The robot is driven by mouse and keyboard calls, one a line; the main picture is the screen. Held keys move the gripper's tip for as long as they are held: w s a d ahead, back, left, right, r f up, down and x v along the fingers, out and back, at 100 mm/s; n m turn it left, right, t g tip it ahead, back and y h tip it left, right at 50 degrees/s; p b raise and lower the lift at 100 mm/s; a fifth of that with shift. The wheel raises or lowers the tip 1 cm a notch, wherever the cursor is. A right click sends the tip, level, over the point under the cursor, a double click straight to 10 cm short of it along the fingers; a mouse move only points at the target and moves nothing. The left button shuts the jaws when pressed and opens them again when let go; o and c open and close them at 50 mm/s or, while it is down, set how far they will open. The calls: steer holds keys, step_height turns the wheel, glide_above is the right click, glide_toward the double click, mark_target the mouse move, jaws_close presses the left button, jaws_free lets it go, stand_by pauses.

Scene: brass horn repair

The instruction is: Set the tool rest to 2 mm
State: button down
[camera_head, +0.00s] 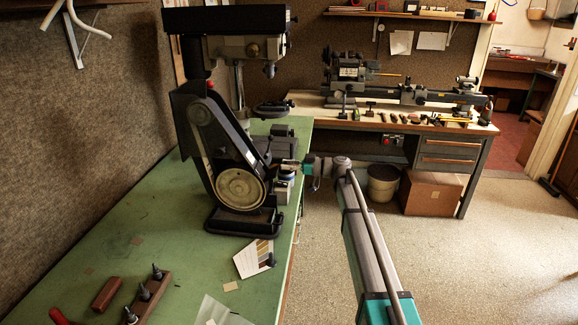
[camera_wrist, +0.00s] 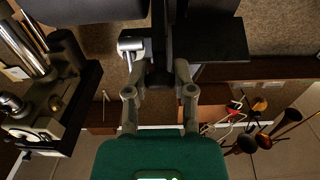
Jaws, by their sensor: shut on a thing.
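The belt grinder (camera_head: 240,185) stands on the green bench with its slanted belt arm and round pale disc facing me. My gripper (camera_head: 290,170) is at the grinder's right side, at the height of its small work area. In the wrist view my gripper (camera_wrist: 164,70) has its two grey fingers closed on a dark piece beside a flat black plate, which looks like the tool rest (camera_wrist: 212,42). A silver cylinder (camera_wrist: 131,43) lies just left of the fingertips. The gap between the rest and the belt is too small to read.
The green bench (camera_head: 120,220) holds a card with colour strips (camera_head: 253,258) and a wooden block with dark pegs (camera_head: 147,298). A drill press (camera_head: 240,50) stands behind the grinder. A lathe bench (camera_head: 400,115) is at the back.

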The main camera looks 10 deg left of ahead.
steer(key=shift+c, duration=2.2)
jaws_free()
steer(key=shift+a+f, duration=0.1)
steer(key=shift+a, duration=0.15)
steer(key=shift+d, duration=0.15)
steer(key=d, duration=1.1)
steer(key=shift+d, duration=0.4)
steer(key=shift+s, duration=0.1)
